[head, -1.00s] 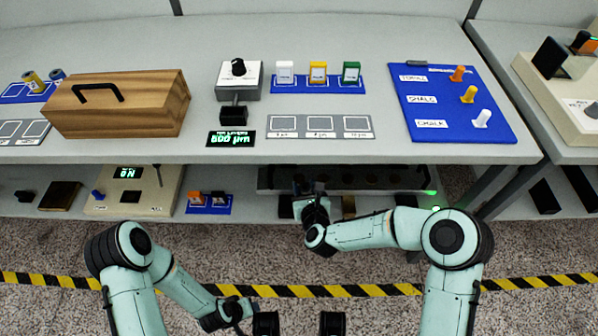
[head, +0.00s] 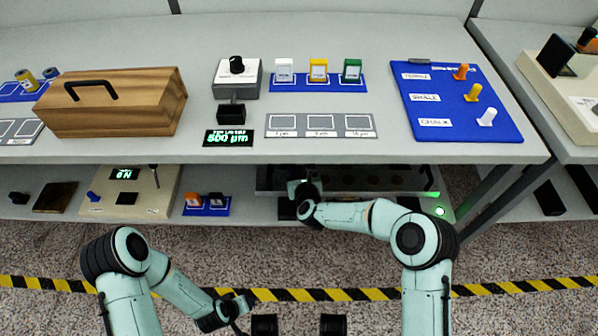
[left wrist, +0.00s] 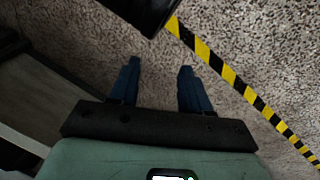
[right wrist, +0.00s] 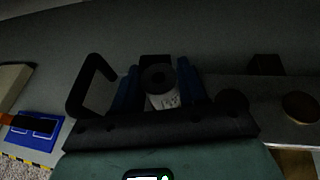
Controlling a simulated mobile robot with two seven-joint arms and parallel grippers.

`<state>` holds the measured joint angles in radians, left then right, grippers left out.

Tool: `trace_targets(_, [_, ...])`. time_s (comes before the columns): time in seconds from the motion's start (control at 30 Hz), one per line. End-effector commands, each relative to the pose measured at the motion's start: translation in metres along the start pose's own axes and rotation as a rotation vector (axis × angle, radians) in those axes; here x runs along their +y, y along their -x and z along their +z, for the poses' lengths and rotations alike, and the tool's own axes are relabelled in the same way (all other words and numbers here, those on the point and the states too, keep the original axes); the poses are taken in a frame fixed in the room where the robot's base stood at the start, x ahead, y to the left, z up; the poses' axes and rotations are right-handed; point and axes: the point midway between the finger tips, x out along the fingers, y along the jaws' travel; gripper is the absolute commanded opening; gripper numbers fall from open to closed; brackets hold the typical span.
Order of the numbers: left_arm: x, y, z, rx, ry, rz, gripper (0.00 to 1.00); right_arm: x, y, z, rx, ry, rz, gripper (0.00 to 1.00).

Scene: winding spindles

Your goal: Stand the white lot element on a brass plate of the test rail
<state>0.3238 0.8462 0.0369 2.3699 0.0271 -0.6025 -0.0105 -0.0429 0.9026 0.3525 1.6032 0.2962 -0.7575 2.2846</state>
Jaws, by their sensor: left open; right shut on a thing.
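My right gripper (head: 302,188) reaches under the upper shelf to the lower one. In the right wrist view its blue fingers (right wrist: 163,90) are shut on the white lot element (right wrist: 165,102), which has a white labelled body and a dark round top. The element's foot is hidden, so I cannot tell whether it touches a plate. The test rail (head: 385,192) lies along the lower shelf, and one round brass plate (right wrist: 301,106) shows to the right of the gripper. My left gripper (head: 243,303) is open and empty above the floor; its fingers (left wrist: 157,88) show in the left wrist view.
The upper shelf edge hangs over the rail. A black handle-shaped loop (right wrist: 90,85) is close left of the right fingers. A blue tray (head: 207,211) and a beige force device (head: 105,205) stand left on the lower shelf. A wooden box (head: 115,103) is above.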

Motion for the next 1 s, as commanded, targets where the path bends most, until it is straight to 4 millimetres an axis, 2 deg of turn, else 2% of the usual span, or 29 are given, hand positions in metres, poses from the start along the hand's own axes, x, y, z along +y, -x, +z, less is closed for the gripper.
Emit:
trace_targets(0.27, [-0.003,-0.004,0.004,-0.013,0.003,-0.005,0.47,0.000,-0.001,-0.002,0.000,0.000,0.000,0.06])
trace_targets(0.3, [-0.004,-0.004,0.005,-0.014,0.003,-0.006,0.47,0.000,-0.001,-0.003,0.000,0.000,0.000,0.49])
trace_targets(0.37, [-0.003,-0.003,0.005,-0.014,0.003,-0.006,0.47,0.000,-0.001,-0.002,0.000,0.000,0.000,0.68])
trace_targets(0.77, [0.000,0.002,0.001,-0.002,0.000,0.000,0.47,0.000,0.001,0.002,0.000,0.000,0.000,0.69])
trace_targets(0.87, [0.002,0.005,0.004,-0.012,-0.001,0.001,0.47,-0.001,0.014,0.001,0.002,0.000,0.001,0.69])
trace_targets(1.0, [0.004,0.013,0.014,-0.043,-0.003,0.003,0.47,-0.001,0.041,0.002,0.003,0.000,0.001,0.69])
